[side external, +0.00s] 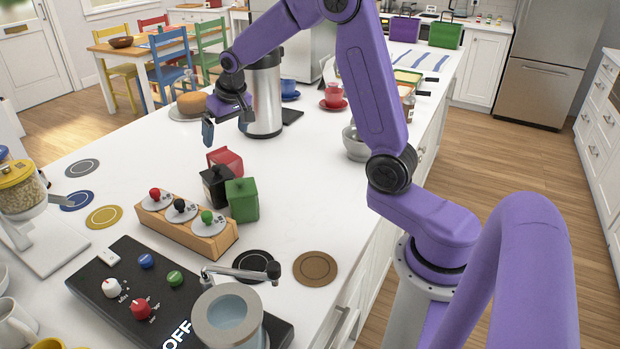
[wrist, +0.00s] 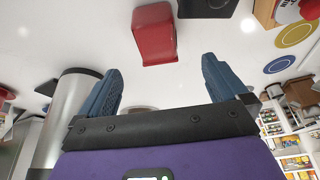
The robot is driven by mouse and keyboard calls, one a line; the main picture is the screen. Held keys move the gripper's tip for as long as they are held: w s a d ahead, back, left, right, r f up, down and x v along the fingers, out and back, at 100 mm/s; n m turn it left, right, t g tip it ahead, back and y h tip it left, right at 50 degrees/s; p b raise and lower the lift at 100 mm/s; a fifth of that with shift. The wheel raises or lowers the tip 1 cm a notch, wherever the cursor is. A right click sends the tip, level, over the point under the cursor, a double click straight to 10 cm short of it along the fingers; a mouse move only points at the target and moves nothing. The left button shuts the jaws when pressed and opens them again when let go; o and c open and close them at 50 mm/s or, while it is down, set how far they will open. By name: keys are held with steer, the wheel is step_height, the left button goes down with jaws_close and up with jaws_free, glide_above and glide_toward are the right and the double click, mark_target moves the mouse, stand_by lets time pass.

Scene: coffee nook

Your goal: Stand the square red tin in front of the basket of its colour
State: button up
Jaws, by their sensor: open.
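The square red tin (side external: 227,158) is on the white counter behind a black tin (side external: 215,190) and a green tin (side external: 242,203). It looks tipped on its side, and the black and green tins hide part of it. In the wrist view the red tin (wrist: 155,35) is at the top centre, beyond the fingertips, with the black tin (wrist: 205,7) to its right. My gripper (side external: 226,125) is open and empty, above the counter behind the red tin and apart from it. Its two blue fingers also frame empty space in the wrist view (wrist: 160,75). I see no red basket.
A wooden rack (side external: 188,225) with red, black and green knobs stands left of the tins. A steel flask (side external: 264,95) stands behind my gripper. A grey bowl (side external: 355,145) and a red cup (side external: 334,96) are right. The counter right of the tins is clear.

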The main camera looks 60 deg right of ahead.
steer(key=s+a+n, duration=0.1)
steer(key=s+a, duration=0.1)
steer(key=a, duration=0.1)
steer(key=s+a+n, duration=0.1)
steer(key=s+a, duration=0.2)
steer(key=s+a+n+y, duration=0.1)
steer(key=s+a+n, duration=0.1)
steer(key=a, duration=0.1)
steer(key=shift+s+r+g, duration=0.25)
steer(key=shift+r+g, duration=0.05)
steer(key=shift+g, duration=0.1)
steer(key=s+a+n+g, duration=0.1)
steer(key=s+n, duration=0.4)
steer(key=s, duration=1)
steer(key=s+a+f+n+g, duration=0.1)
steer(key=s+n, duration=0.5)
steer(key=s, duration=0.9)
steer(key=shift+s+a+f+n+g, duration=0.25)
steer(key=shift+a+g, duration=0.25)
steer(key=shift+a, duration=0.45)
